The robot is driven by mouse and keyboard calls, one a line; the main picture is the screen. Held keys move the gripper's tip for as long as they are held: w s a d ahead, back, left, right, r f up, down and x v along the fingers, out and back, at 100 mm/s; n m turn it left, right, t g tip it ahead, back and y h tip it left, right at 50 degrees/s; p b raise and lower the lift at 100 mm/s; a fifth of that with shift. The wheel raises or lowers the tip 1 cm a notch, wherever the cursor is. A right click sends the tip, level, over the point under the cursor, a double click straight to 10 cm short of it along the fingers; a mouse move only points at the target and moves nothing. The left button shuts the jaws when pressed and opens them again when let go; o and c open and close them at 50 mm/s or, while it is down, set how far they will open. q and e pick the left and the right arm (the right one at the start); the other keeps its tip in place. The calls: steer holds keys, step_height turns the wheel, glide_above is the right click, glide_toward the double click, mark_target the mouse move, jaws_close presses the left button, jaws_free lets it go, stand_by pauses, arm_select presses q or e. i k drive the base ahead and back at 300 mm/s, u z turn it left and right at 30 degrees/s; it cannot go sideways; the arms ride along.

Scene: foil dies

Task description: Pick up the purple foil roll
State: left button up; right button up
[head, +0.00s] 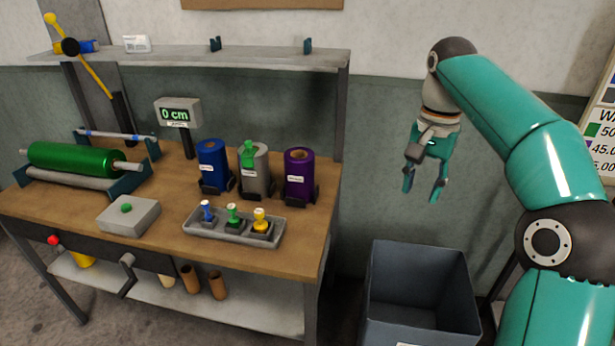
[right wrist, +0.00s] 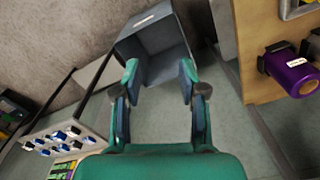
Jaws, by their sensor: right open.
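The purple foil roll (head: 299,178) stands upright in a dark holder at the right end of the row on the workbench, with a small white label on its side. In the right wrist view the purple roll (right wrist: 292,76) shows at the right edge. My right gripper (head: 423,200) is open and empty, in the air to the right of the bench and apart from the roll. Its two fingers (right wrist: 160,85) also show spread apart in the right wrist view. My left gripper is in neither view.
A blue roll (head: 212,166) and a grey roll (head: 254,170) stand left of the purple one. A tray (head: 213,232) of small stamps lies in front. A shelf (head: 200,61) runs above the rolls. A grey bin (head: 421,257) stands on the floor below my right gripper.

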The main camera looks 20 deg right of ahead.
mark_target(299, 163)
steer(key=u, duration=0.05)
steer(key=i, duration=1.35)
steer(key=u, duration=0.05)
